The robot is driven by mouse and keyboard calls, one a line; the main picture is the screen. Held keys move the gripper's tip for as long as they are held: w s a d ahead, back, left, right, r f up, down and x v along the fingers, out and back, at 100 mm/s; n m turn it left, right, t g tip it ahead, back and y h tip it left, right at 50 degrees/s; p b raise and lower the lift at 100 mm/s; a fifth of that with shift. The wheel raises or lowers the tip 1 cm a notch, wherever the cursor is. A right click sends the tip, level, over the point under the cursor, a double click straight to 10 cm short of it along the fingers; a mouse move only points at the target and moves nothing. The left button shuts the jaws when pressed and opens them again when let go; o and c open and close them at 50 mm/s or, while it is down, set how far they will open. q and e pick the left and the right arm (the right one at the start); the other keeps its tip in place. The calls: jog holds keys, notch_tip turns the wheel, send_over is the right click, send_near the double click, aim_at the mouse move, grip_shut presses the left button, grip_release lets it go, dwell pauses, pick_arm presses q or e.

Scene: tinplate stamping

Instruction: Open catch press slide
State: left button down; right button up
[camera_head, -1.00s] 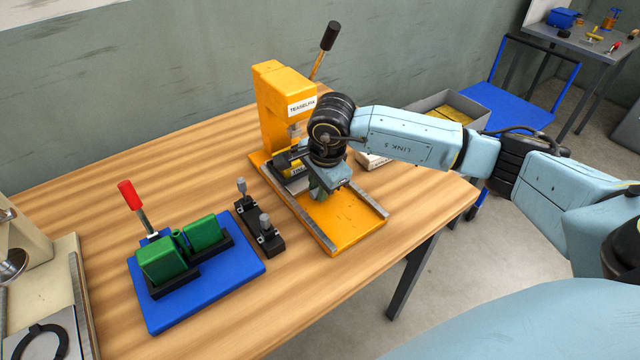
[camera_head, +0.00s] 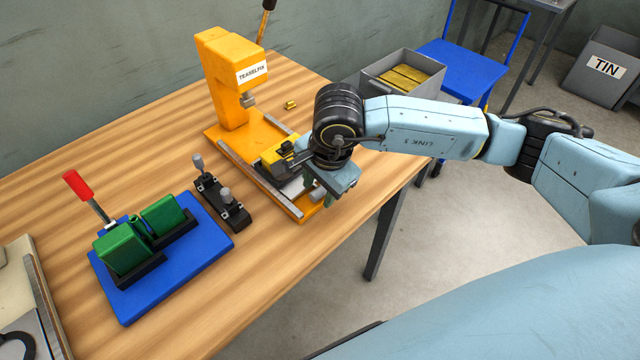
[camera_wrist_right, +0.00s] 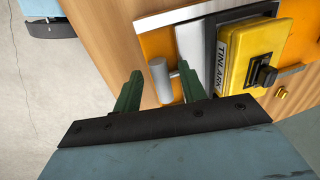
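The yellow press (camera_head: 222,80) stands on an orange base (camera_head: 221,134) with a white label on its head. Its slide (camera_head: 293,188) carries a yellow block (camera_head: 277,149) and sits forward, clear of the press head. In the right wrist view the yellow block (camera_wrist_right: 254,50) is lettered TINLARK, and the slide's grey cylindrical handle (camera_wrist_right: 161,81) stands between my fingers. My right gripper (camera_head: 319,193) is at the front end of the base. Its green fingers (camera_wrist_right: 160,90) are apart, with gaps visible on both sides of the handle. My left gripper is not in view.
Left of the press are a black fixture with grey knobs (camera_head: 222,203) and a blue plate (camera_head: 190,268) with green blocks and a red-handled lever. A small brass piece (camera_head: 291,104) lies behind the base. A grey bin (camera_head: 377,86) stands beyond the table.

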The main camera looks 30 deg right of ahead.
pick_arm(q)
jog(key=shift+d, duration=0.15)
pick_arm(e)
jog(key=shift+r, duration=0.15)
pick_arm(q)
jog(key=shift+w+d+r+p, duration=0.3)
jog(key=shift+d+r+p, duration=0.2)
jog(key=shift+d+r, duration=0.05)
pick_arm(e)
notch_tip(320, 180, up, 13)
jog(key=s, duration=0.2)
jog(key=shift+s+d, duration=0.25)
jog(key=shift+d, duration=0.15)
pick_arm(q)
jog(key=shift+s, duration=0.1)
